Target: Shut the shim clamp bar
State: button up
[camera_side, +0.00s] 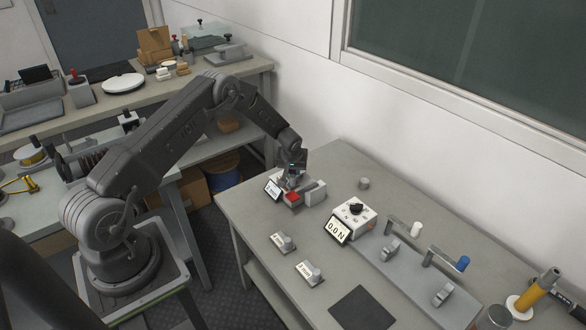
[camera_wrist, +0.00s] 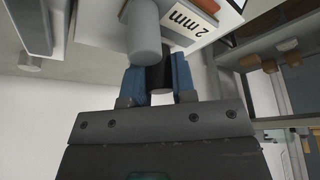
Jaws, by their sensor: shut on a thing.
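The clamp fixture stands at the far left of the near bench. It has a tilted white label (camera_side: 272,188), a red block (camera_side: 292,198) and a grey block (camera_side: 315,193). My gripper (camera_side: 291,172) is down at this fixture and hides much of it. In the wrist view, my gripper's blue fingers (camera_wrist: 158,83) are shut on a black cylindrical handle (camera_wrist: 159,77), apparently the clamp bar's. A grey round knob (camera_wrist: 144,35) stands right beside it, near a label reading 2 mm (camera_wrist: 186,31). The bar itself and its angle cannot be made out.
A white gauge box (camera_side: 357,218) reading 0.0 N stands to the fixture's right. Two labelled shims (camera_side: 283,242) (camera_side: 309,272) lie in front. A grey plate with levers (camera_side: 410,265) and a dark mat (camera_side: 362,308) lie further right. A small grey cylinder (camera_side: 364,183) stands behind.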

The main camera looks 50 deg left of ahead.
dwell(0.3)
jog(key=o, duration=0.9)
jog(key=v, duration=1.4)
jog(key=s+d+r+m, duration=0.1)
jog(key=s+d+r, duration=0.25)
jog(key=r, duration=0.35)
jog(key=s+d+r+m+t+h, duration=0.1)
jog(key=s+d+r+m, duration=0.1)
jog(key=s+d+r, duration=0.3)
jog(key=s+d+r+m, duration=0.1)
jog(key=s+d+r, duration=0.15)
jog(key=r, duration=0.55)
jog(key=s+d+r+m, duration=0.1)
jog(key=s+d, duration=0.2)
jog(key=s, duration=0.3)
jog(key=s+d+r+m+t+h, duration=0.1)
jog(key=s+d+r+m, duration=0.1)
jog(key=s+d, duration=0.2)
jog(key=s+d+r+m+h, duration=0.1)
jog(key=s+d+m, duration=0.1)
jog(key=s, duration=0.7)
jog(key=shift+s+d+r, duration=0.4)
jog(key=shift+d, duration=0.3)
